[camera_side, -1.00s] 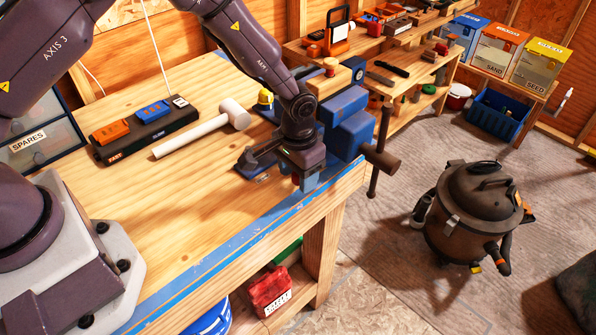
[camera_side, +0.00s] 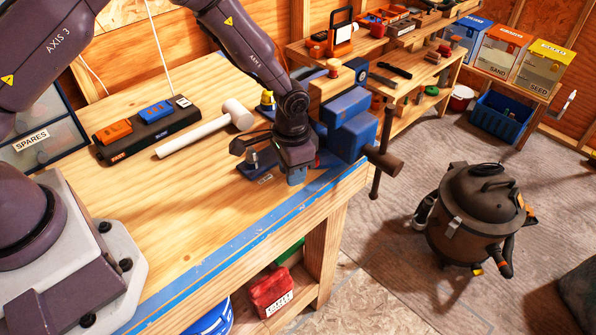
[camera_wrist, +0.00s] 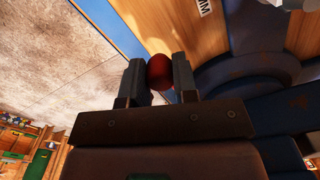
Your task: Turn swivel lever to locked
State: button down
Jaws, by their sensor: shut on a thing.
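The swivel lever's red ball knob (camera_wrist: 160,72) sits between the two fingers of my gripper (camera_wrist: 158,66) in the wrist view. The fingers are shut on it. The rest of the lever is hidden. In the side view my gripper (camera_side: 297,177) is low at the front of the blue vise (camera_side: 346,128), beside its base near the bench edge. It hides the knob there. The vise's blue round base also fills the right of the wrist view (camera_wrist: 240,80). I cannot read any locked mark.
A dark bolted lug (camera_side: 256,166) is just left of my gripper. A white mallet (camera_side: 205,133) and a black tray (camera_side: 148,128) lie farther left on the bench (camera_side: 190,220). The vise's handle bar (camera_side: 380,150) sticks out at right. The bench's front left is clear.

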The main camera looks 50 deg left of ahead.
jog(key=shift+w+m, duration=0.15)
jog(key=shift+m, duration=0.35)
jog(key=c, duration=0.9)
grip_release()
jog(key=shift+a, duration=0.1)
jog(key=shift+r, duration=0.15)
notch_tip(320, 180, up, 13)
jog(key=shift+f, duration=0.15)
